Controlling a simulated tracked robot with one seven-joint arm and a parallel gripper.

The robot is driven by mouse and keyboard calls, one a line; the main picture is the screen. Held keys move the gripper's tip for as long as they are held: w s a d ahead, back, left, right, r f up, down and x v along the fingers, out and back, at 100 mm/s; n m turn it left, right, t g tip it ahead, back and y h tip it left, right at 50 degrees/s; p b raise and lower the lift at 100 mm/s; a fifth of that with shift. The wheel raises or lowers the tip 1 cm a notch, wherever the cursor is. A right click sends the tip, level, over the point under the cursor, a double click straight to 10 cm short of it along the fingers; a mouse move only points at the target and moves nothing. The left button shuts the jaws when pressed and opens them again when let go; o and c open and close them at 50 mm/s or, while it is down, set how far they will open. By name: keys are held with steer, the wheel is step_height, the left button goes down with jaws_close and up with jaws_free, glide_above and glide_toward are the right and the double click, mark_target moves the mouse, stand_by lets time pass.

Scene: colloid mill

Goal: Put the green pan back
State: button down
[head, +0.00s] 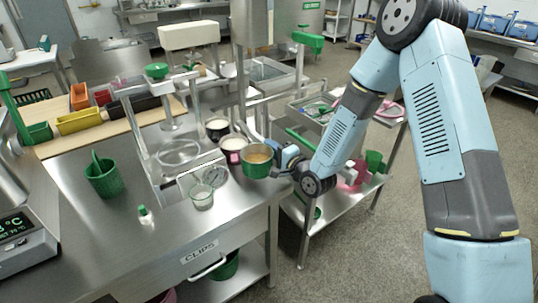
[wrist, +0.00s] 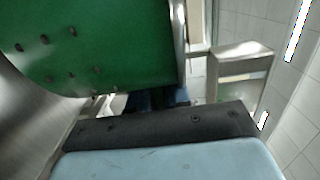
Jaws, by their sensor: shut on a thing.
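The green pan (head: 257,168) is in the head view near the front right edge of the steel table, upright, with something brown inside. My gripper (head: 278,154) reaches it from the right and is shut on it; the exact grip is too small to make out. In the wrist view the pan (wrist: 95,45) fills the upper left as a green wall with dark specks. Dark blue finger parts (wrist: 155,98) show below it. I cannot tell whether the pan's base touches the table.
Close left of the pan stand a pink-marked cup (head: 233,150), a dark-rimmed pot (head: 217,127) and a glass beaker (head: 201,196). A green bucket (head: 104,176) stands further left. A steel cart (head: 335,225) stands right of the table, across a gap.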

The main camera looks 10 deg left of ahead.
steer(key=shift+w+f, duration=0.2)
steer(key=shift+f, duration=0.1)
steer(key=f, duration=0.2)
steer(key=shift+w+f, duration=0.3)
steer(key=shift+f, duration=0.1)
steer(key=shift+s+a+f, duration=0.1)
steer(key=shift+a+f, duration=0.1)
steer(key=shift+f, duration=0.15)
steer(key=shift+f, duration=0.1)
steer(key=c, duration=1.1)
jaws_free()
steer(key=v, duration=1.2)
